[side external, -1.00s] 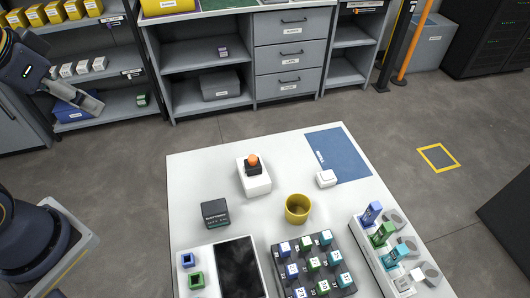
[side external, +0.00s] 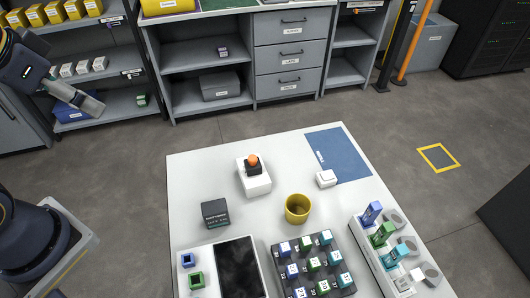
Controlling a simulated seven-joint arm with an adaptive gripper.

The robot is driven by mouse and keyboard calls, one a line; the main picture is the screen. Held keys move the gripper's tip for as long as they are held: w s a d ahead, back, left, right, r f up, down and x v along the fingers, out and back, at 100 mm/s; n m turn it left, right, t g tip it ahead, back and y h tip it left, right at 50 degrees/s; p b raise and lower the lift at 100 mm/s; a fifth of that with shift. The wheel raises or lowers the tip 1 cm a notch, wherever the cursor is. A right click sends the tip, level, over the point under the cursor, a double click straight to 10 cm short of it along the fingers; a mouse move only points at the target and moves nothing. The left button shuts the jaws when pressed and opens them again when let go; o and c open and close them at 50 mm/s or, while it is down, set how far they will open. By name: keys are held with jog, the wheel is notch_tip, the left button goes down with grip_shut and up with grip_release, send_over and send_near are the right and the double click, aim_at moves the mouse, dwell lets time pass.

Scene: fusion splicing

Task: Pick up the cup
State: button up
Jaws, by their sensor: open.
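The cup (side external: 297,209) is a yellow, round, handleless-looking vessel. It stands upright on the white table (side external: 200,171), right of the middle, with its open top facing up. Nothing touches it from above. My gripper (side external: 88,102) is at the upper left, in front of the shelving, far from the cup and off the table's left side. It is open and appears empty, though its fingers are small and partly dark in this view.
Behind the cup are a white box with an orange button (side external: 254,173) and a small white box (side external: 326,179). A dark box (side external: 215,213) stands left of it. A block tray (side external: 328,264) lies close in front, and a rack (side external: 388,245) is at right.

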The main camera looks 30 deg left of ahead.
jog(key=w+d+r+m, duration=0.4)
jog(key=w+r+m, duration=0.3)
jog(key=w+m, duration=0.4)
jog(key=m+g, duration=0.6)
jog(key=m, duration=0.8)
send_over(297, 210)
jog(key=s, duration=0.2)
notch_tip(297, 210, down, 26)
notch_tip(297, 210, down, 10)
jog(key=shift+w+d+f, duration=0.1)
jog(key=shift+w, duration=0.05)
notch_tip(297, 210, down, 6)
jog(key=shift+w+d+f, duration=0.1)
jog(key=shift+w+f, duration=0.05)
jog(key=shift+f, duration=0.1)
jog(key=shift+c, duration=0.2)
